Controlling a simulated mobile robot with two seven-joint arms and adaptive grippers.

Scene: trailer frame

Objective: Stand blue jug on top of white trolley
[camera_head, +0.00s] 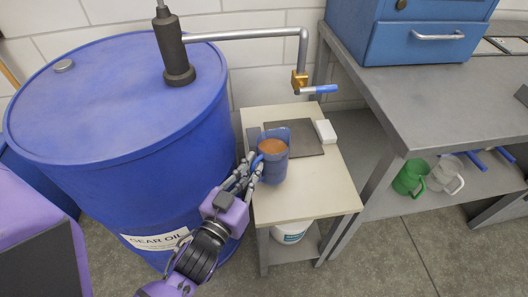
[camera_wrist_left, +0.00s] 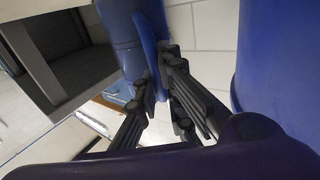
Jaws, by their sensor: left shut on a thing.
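The blue jug (camera_head: 273,160) holds a brown-orange content and is upright over the white trolley (camera_head: 315,194). I cannot tell whether its base touches the trolley top. My left gripper (camera_head: 255,172) is shut on the jug's left side, at its handle. In the left wrist view the jug (camera_wrist_left: 118,28) is at the top, and the fingers (camera_wrist_left: 158,95) close around its blue handle (camera_wrist_left: 150,62). My right gripper is not in view.
A large blue oil drum (camera_head: 110,110) stands left of the trolley, with a pump spout (camera_head: 318,89) above the trolley's back. A dark mat (camera_head: 300,143) and a white block (camera_head: 326,131) lie on the trolley. A grey workbench (camera_head: 430,105) stands right, with green (camera_head: 409,177) and clear jugs on its shelf.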

